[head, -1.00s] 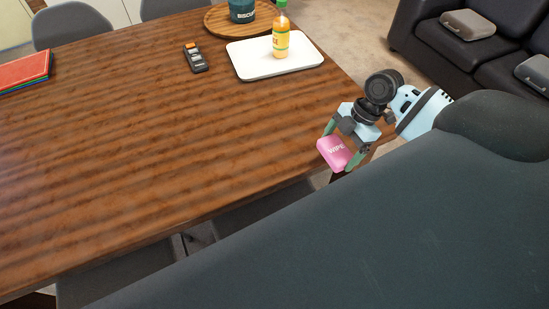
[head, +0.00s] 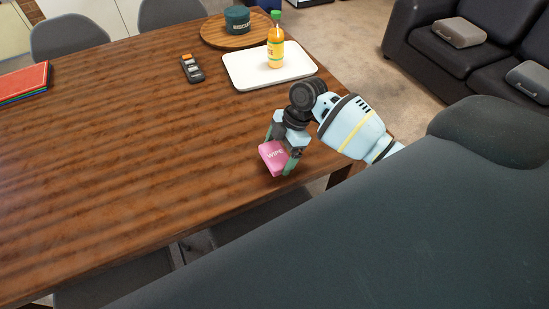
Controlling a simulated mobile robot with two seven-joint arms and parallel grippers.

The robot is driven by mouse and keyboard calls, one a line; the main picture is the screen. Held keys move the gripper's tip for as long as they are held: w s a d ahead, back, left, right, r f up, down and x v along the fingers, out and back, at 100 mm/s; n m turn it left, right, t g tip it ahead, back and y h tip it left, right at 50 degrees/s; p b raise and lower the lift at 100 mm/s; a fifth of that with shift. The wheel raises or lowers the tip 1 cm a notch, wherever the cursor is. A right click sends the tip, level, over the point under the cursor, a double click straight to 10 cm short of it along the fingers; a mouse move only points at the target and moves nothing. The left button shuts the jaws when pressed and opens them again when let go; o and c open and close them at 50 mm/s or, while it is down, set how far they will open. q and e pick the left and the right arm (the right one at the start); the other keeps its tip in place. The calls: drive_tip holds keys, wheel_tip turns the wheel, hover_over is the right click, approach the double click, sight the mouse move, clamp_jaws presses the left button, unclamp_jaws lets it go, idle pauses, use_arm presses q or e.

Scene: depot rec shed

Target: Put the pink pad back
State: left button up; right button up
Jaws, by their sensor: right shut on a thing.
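My left gripper is not in view.
A white tray (head: 245,80) with an orange bottle (head: 276,50) stands behind the gripper. Behind it is a round wooden board (head: 212,34) with a dark biscuit tin (head: 237,20). A remote (head: 192,69) and books (head: 22,80) lie left. Bare table surrounds the pad's left side.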

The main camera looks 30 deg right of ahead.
sight(275, 157)
drive_tip(key=shift+w+a, duration=0.2)
drive_tip(key=shift+a, duration=0.1)
drive_tip(key=shift+w+a+f, duration=0.1)
drive_tip(key=shift+f, duration=0.8)
drive_tip(key=shift+w+a+f, duration=0.1)
drive_tip(key=shift+f, duration=0.8)
drive_tip(key=o, duration=0.7)
drive_tip(key=shift+f, duration=0.1)
drive_tip(key=shift+d+r, duration=0.15)
drive_tip(key=shift+r, duration=0.3)
drive_tip(key=v, duration=1.1)
drive_tip(key=shift+r+p, duration=0.15)
drive_tip(key=shift+p, duration=0.2)
